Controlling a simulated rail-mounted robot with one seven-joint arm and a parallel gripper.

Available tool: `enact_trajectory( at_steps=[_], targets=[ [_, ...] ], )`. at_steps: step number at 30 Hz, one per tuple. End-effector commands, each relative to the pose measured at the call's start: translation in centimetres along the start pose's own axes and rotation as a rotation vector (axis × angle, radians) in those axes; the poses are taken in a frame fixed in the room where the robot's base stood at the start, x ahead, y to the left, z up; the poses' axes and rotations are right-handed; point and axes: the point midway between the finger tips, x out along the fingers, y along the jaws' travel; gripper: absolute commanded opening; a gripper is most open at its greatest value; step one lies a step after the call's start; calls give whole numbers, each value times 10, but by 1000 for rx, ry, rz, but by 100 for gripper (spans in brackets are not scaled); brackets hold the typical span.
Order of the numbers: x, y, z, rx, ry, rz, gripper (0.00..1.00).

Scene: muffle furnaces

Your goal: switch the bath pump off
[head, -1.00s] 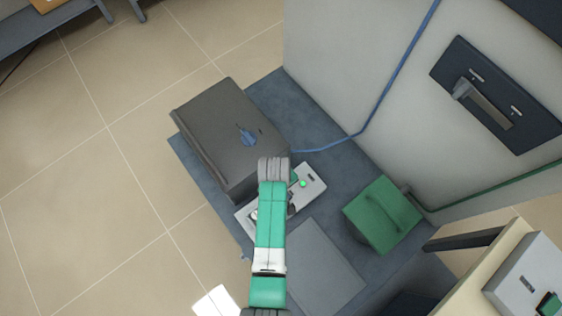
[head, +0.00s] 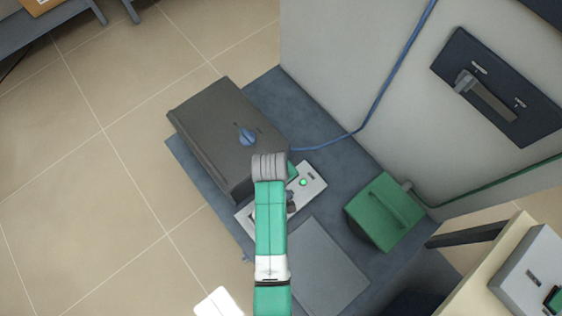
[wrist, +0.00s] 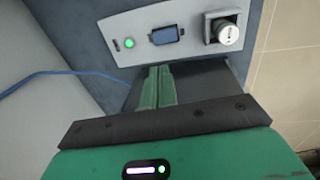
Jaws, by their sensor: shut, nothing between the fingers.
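A light grey control panel (wrist: 190,18) with a lit green lamp (wrist: 129,43), a dark blue rocker switch (wrist: 166,35) and a silver knob (wrist: 226,32) fills the top of the wrist view. My gripper (wrist: 160,70) has its two green fingers together and empty, with the tips just below the switch in the picture. I cannot tell whether they touch the panel. In the head view the panel (head: 312,178) lies beside a dark grey box, its lamp (head: 303,182) lit green. My arm hides part of the panel and my fingers there.
A green unit with a handle (head: 385,212) stands to the right on the blue-grey bench (head: 270,100). A blue cable (head: 375,105) runs up the wall, which carries a dark lever plate (head: 480,60).

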Motion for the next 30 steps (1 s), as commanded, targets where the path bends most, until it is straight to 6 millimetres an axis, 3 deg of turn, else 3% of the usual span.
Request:
enact_trajectory(
  at_steps=[7,21,30],
  targets=[
    [11,0,0,0,-1,-2,0],
    [112,-1,0,0,-1,-2,0],
    [139,0,0,0,0,-1,0]
  ],
)
